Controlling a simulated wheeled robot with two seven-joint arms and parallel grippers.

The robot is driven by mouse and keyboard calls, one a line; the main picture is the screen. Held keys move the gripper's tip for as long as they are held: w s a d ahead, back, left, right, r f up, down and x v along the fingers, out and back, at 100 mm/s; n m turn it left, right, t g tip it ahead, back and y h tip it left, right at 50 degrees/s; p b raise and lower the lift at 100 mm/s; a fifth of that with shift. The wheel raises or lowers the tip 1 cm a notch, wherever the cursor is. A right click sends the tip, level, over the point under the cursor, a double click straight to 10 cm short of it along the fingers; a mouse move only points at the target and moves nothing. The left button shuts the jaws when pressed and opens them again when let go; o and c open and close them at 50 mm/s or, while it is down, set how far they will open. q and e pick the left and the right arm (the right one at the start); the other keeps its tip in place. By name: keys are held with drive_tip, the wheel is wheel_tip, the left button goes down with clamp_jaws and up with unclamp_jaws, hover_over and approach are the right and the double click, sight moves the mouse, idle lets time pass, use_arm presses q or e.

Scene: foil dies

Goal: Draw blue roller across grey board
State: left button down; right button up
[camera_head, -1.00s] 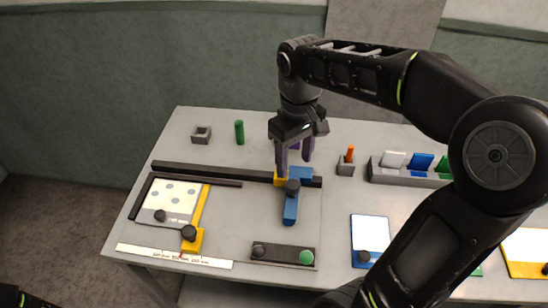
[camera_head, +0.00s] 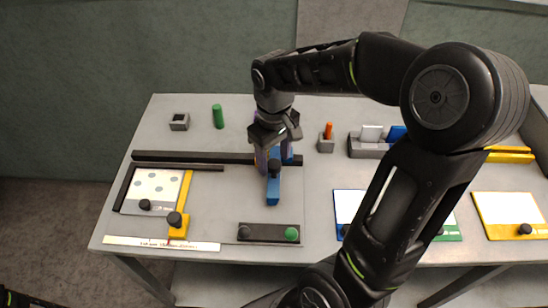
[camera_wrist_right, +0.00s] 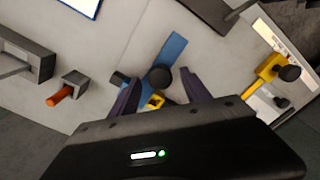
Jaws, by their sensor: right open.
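A blue T-shaped tool (camera_head: 273,190) with a black knob, which I take for the blue roller, lies on the table near the end of a long dark bar. My right gripper (camera_head: 275,163) is over its head end. In the right wrist view, the open purple fingers (camera_wrist_right: 160,78) stand on either side of the black knob, with the blue handle (camera_wrist_right: 173,46) extending beyond. I cannot tell whether they touch the tool. A small yellow piece (camera_wrist_right: 156,102) shows between the fingers. A pale grey spotted board (camera_head: 157,184) lies at the left, framed by dark bars and a yellow strip.
A dark strip (camera_head: 262,233) with a black and a green knob lies in front of the tool. A green cylinder (camera_head: 218,117), a grey square holder (camera_head: 180,122) and an orange peg (camera_head: 328,131) stand behind. Blue-edged and yellow-edged (camera_head: 509,214) panels lie right.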

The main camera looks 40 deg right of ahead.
drive_tip(key=shift+f, duration=0.45)
drive_tip(key=shift+c, duration=0.5)
clamp_jaws()
idle(0.6)
